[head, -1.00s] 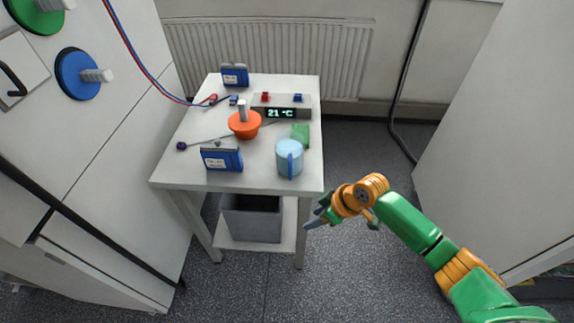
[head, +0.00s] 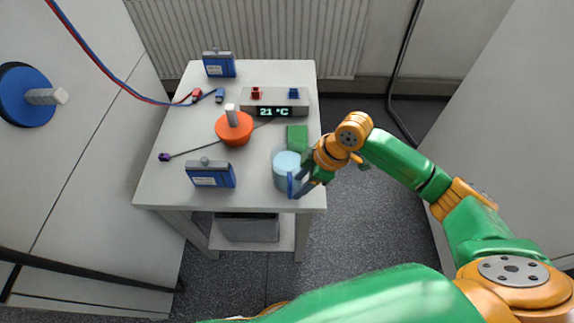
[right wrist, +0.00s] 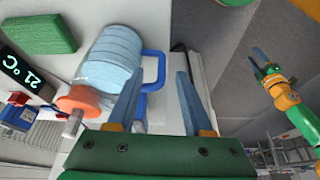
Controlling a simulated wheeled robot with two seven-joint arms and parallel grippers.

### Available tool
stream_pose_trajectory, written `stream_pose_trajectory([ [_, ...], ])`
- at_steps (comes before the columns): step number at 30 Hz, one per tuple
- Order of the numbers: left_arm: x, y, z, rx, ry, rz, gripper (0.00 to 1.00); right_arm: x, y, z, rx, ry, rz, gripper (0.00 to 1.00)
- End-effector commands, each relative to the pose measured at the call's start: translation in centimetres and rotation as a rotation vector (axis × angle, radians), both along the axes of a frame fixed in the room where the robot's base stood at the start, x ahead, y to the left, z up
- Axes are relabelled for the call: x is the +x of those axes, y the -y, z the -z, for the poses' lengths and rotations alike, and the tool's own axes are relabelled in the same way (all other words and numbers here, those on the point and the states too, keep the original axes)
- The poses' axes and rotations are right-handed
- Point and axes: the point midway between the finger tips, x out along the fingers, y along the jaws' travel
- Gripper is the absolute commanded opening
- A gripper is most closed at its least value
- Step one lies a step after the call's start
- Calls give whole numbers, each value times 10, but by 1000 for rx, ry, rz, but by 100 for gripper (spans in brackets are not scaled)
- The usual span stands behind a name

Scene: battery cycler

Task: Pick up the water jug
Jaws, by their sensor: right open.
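The water jug (head: 286,163) is a light blue cylinder with a darker blue handle, upright near the table's right front corner. In the right wrist view the jug (right wrist: 110,62) lies sideways in the picture, its handle (right wrist: 153,68) toward the fingers. My right gripper (head: 301,180) is open at the handle side of the jug. In the right wrist view the handle shows between the tips of the right gripper (right wrist: 158,76); contact cannot be told. My left gripper (right wrist: 261,57) shows small at the right of the wrist view, away from the jug; its opening is unclear.
A green block (head: 297,138) stands close behind the jug. An orange bowl-like piece (head: 234,129), a blue box (head: 211,174) and a grey unit reading 21 °C (head: 274,101) share the white table (head: 165,192). Floor to the right is clear.

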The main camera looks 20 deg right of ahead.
Motion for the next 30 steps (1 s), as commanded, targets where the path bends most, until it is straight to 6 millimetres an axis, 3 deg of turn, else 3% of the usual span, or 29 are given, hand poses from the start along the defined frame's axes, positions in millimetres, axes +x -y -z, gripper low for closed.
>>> stream_pose_trajectory([
  [2,-2,0,-9,0,-3,0,50,-1,-10,10,2,-5,-1,51],
  [6,-2,0,-8,0,-4,0,50,3,-17,34,0,-1,1,51],
  [13,-2,0,-8,0,-3,1,50,4,-18,38,-1,2,0,51],
  [19,-1,0,-8,0,-2,1,50,4,-18,37,-1,2,1,0],
  [30,-1,1,-8,-1,-1,0,50,4,-18,37,0,2,1,0],
])
